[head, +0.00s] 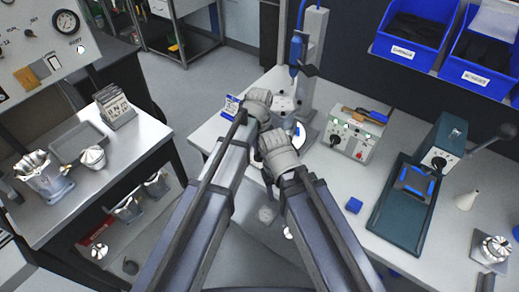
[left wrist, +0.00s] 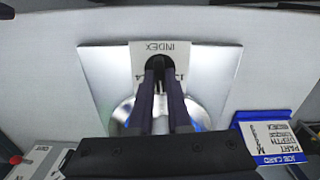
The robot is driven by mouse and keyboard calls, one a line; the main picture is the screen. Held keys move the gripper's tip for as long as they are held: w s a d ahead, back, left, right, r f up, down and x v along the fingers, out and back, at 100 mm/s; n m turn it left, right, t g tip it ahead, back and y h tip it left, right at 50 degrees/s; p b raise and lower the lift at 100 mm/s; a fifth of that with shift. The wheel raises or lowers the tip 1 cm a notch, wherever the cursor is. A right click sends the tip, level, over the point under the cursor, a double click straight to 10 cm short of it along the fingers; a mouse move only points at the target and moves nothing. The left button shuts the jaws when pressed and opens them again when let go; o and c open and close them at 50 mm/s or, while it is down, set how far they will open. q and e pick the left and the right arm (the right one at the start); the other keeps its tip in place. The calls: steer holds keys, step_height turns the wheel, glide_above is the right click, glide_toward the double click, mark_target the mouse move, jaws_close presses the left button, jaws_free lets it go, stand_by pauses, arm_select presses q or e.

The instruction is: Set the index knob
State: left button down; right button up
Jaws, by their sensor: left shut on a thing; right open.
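The index knob (left wrist: 158,64) is a small dark knob under the upside-down word INDEX on a pale metal plate (left wrist: 105,75) in the left wrist view. My left gripper (left wrist: 160,78) is shut on it, with one dark finger on each side. The fingers hide most of the knob and its pointer; partly covered numerals show beside it. In the head view, my left gripper (head: 262,100) reaches the plate below the grey column, and the knob cannot be made out. My right gripper (head: 280,148) is open just nearer than the left; its fingertips are largely hidden.
A blue-edged job card (left wrist: 270,138) lies beside the plate, also visible in the head view (head: 231,106). A grey column (head: 312,60) rises behind the grippers.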

arm_select(q)
steer(key=m, duration=0.5)
steer(key=shift+m, duration=0.3)
stand_by(0.5)
steer(key=c, duration=0.9)
jaws_free()
steer(key=shift+o, duration=0.2)
steer(key=shift+r, duration=0.1)
step_height(320, 180, up, 8)
steer(key=p, duration=0.8)
steer(key=shift+f, duration=0.2)
